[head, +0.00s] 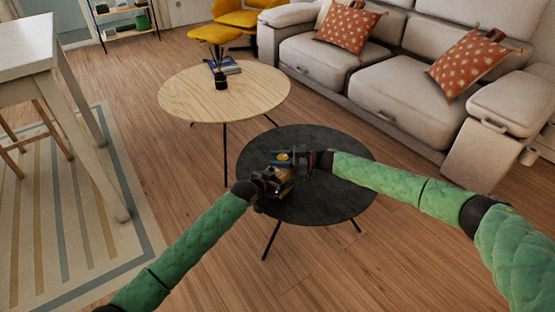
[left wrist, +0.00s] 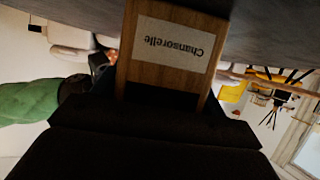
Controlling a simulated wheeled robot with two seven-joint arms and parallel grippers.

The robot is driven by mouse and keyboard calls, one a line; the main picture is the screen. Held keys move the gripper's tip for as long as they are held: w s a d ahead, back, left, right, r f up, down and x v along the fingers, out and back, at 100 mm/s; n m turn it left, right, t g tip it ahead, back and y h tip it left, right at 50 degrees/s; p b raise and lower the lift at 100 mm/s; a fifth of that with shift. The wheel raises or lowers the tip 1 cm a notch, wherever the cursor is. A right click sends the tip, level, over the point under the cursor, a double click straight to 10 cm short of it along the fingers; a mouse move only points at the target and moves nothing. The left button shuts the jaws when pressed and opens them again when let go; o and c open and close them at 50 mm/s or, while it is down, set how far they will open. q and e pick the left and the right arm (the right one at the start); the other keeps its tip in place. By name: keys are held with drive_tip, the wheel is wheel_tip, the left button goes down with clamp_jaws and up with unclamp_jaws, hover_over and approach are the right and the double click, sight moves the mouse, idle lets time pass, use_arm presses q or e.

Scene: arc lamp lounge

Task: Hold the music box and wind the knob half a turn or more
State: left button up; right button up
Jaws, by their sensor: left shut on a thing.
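The music box (head: 286,188) is a small wooden box at the dark round table (head: 330,205), partly hidden by my grippers in the head view. In the left wrist view the wooden music box (left wrist: 170,42) fills the middle, with a pale label reading "Chansorelle" upside down. My left gripper (head: 271,181) is shut on the box from the near left. My right gripper (head: 293,160) is at the top of the box, coming from the right, beside a small blue and yellow part. Its finger gap is too small to tell. The knob cannot be made out clearly.
A light wooden round table (head: 180,98) with a dark pot (head: 221,83) and books (head: 228,66) stands behind. A grey sofa (head: 385,85) with patterned cushions is at the back right. A white table (head: 28,45) stands left on a striped rug (head: 75,225). The dark table's right side is clear.

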drive_tip(key=o, duration=0.4)
drive_tip(key=shift+c, duration=0.2)
drive_tip(key=shift+d, duration=0.15)
drive_tip(key=d, duration=1.1)
drive_tip(key=shift+s+d, duration=0.3)
drive_tip(key=shift+d, duration=0.1)
use_arm(q)
drive_tip(key=o, duration=1.4)
drive_tip(key=v, duration=1.2)
